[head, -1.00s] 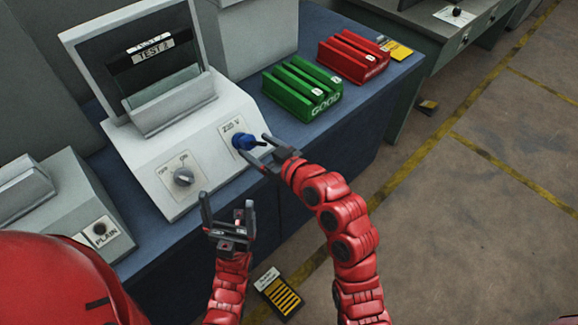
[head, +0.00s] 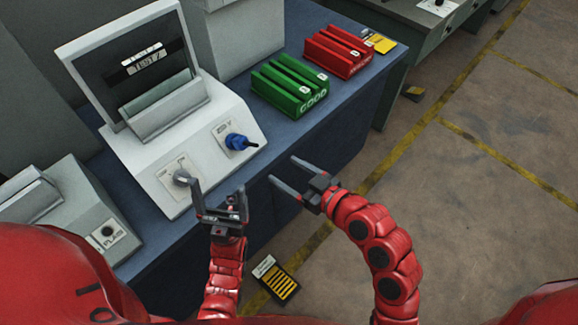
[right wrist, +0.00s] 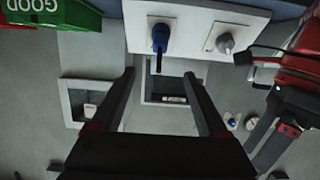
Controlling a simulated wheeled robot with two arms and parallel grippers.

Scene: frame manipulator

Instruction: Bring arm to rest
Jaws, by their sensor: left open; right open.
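My right gripper (head: 282,169) is open and empty, in front of the bench edge and apart from the blue knob (head: 236,141) on the test machine's sloped panel (head: 206,150). In the right wrist view its two fingers (right wrist: 159,73) are spread with nothing between them, and the blue knob (right wrist: 160,36) lies beyond them. My left gripper (head: 217,185) is open and empty, in front of the panel near the grey dial (head: 181,177). Whether its finger touches the dial is unclear. Part of my left arm shows at the right of the right wrist view.
A green rack (head: 290,88) marked GOOD and a red rack (head: 337,53) stand on the blue bench (head: 290,125). A grey machine (head: 75,205) stands at left. A dark card with yellow stripes (head: 275,279) lies low between my arms.

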